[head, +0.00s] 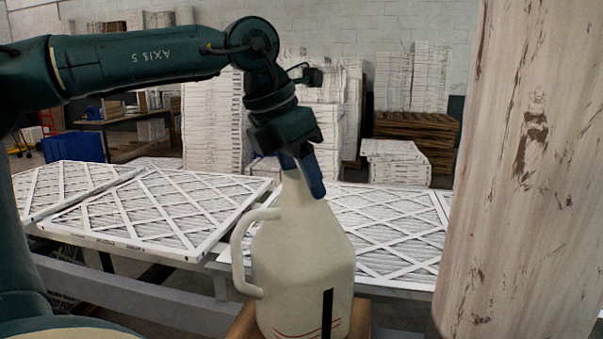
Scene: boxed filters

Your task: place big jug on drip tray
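The big jug (300,260) is a large cream-coloured container in the lower middle of the head view. It has a loop handle on its left side, a narrow neck at the top and a dark vertical stripe low on its front. My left gripper (301,178) reaches down from above with its blue fingers at the jug's neck. One finger overlaps the neck's right side; the other is mostly hidden. I cannot tell whether they press on the neck. The jug's bottom is cut off by the frame edge. I cannot make out a drip tray. My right gripper is not in view.
A brown wooden surface (360,318) shows beside the jug's base. A pale, worn column (530,170) blocks the right side. Behind the jug, white-framed filters (150,215) lie on a long table. Stacks of filters and a brown pallet stack (415,135) stand farther back.

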